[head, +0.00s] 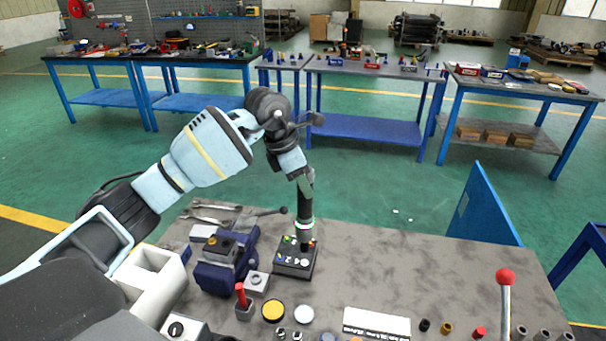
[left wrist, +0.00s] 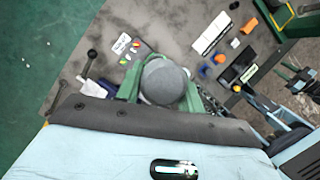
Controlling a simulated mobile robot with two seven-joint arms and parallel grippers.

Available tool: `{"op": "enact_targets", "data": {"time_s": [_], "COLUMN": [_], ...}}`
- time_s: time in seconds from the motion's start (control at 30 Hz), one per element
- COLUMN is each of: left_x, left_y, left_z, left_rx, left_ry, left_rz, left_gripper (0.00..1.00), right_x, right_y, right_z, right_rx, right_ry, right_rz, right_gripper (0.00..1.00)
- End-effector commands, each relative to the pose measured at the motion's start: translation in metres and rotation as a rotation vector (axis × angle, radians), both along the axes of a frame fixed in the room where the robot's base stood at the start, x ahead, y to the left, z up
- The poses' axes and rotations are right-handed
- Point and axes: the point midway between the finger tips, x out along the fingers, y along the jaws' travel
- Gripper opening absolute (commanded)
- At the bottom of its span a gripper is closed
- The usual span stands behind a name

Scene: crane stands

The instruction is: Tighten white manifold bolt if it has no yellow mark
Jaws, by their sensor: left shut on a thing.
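My left gripper (head: 304,184) is over the workbench, shut on a dark upright cylindrical tool (head: 305,211) with a glowing green ring near its lower end. In the left wrist view its green jaws clasp the tool's round grey end (left wrist: 164,81). The tool's tip is at or just above the back right of a dark manifold block (head: 295,260) with white markings and small coloured bolts. The manifold's coloured bolts and white label (left wrist: 126,46) also show in the left wrist view. The white bolt and any yellow mark on it are too small to tell. My right gripper is out of view.
A blue vise (head: 228,262) stands left of the manifold, with wrenches (head: 212,206) behind it. A red-topped lever (head: 506,290) rises at the right. Yellow (head: 273,310) and white (head: 304,315) discs and a white label plate (head: 376,323) lie in front. The bench's back right is clear.

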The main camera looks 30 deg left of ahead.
Motion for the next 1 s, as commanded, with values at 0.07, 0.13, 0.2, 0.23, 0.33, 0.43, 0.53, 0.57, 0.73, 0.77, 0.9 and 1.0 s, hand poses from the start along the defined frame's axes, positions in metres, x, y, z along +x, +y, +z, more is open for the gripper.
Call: {"op": "enact_targets", "data": {"time_s": [0.07,0.13,0.2,0.23,0.33,0.43,0.53,0.57,0.73,0.77,0.9,1.0], "left_x": [0.001,0.0,0.0,0.001,0.001,0.001,0.001,0.001,0.001,0.001,0.001,0.001], "left_y": [0.0,0.0,0.0,0.0,0.0,0.0,0.0,0.0,0.0,0.0,0.0,0.0], "left_z": [-0.004,-0.01,-0.015,-0.017,-0.023,-0.028,-0.031,-0.032,-0.034,-0.034,-0.033,-0.033], "left_rx": [-0.002,-0.002,-0.001,-0.001,-0.002,-0.002,-0.002,-0.002,-0.002,-0.002,-0.002,-0.003], "left_ry": [-0.005,-0.005,-0.005,-0.004,-0.005,-0.006,-0.006,-0.006,-0.008,-0.008,-0.009,-0.009], "left_rz": [0.0,-0.001,-0.001,0.0,0.0,0.0,0.0,0.0,0.0,0.0,0.0,0.0], "left_gripper": [0.0,0.0,0.0,0.0,0.0,0.0,0.0,0.0,0.0,0.0,0.0,0.0], "right_x": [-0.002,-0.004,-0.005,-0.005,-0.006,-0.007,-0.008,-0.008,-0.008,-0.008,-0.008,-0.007], "right_y": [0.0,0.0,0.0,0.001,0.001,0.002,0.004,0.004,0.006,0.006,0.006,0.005], "right_z": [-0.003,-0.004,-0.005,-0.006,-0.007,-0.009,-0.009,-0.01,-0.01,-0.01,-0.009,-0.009], "right_rx": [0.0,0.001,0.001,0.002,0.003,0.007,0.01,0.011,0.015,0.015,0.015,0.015], "right_ry": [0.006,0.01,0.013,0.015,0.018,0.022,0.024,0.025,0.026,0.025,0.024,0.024], "right_rz": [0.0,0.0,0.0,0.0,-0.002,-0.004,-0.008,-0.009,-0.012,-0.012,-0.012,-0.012], "right_gripper": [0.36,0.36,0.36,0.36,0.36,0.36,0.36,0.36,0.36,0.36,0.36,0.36]}}
